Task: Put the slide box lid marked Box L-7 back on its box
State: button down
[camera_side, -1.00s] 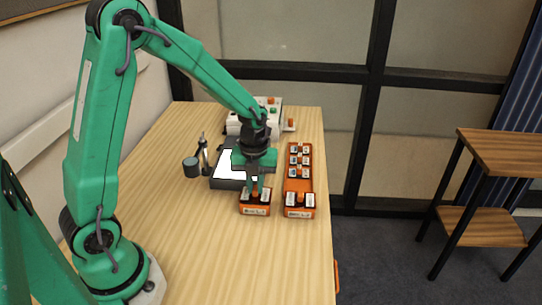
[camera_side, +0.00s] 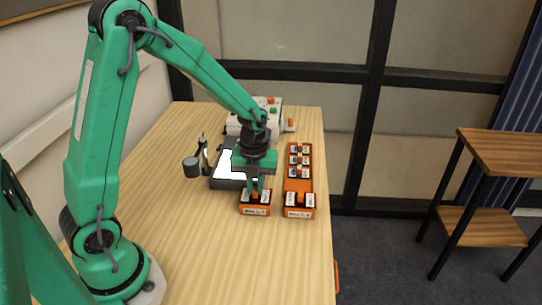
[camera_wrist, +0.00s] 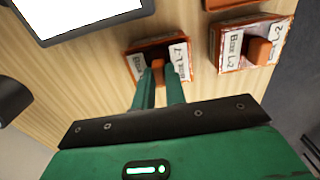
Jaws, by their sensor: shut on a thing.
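My gripper (camera_side: 257,192) is low over the left of two orange boxes at the front of the group. In the wrist view its two fingers (camera_wrist: 159,75) are shut on the orange knob (camera_wrist: 157,63) of a dark-topped lid with white labels (camera_wrist: 137,64); one label seems to read L-7. Under and around this lid shows an orange box (camera_side: 255,212), with its white front label facing the side camera. The fingers hide part of the lid. I cannot tell whether the lid rests fully on the box or is slightly raised.
Close on the right stands a similar box marked Box L-2 (camera_wrist: 248,47), with an orange knob. Behind it is a long orange tray (camera_side: 299,183) with several small items. A light panel (camera_side: 229,165) lies behind my gripper. The wooden table (camera_side: 210,260) is clear in front.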

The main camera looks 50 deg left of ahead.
jog(key=c, duration=1.4)
grip_release()
jog(key=shift+o, duration=0.2)
jog(key=shift+r, duration=0.1)
jog(key=shift+r, duration=3.4)
jog(key=shift+r, duration=0.1)
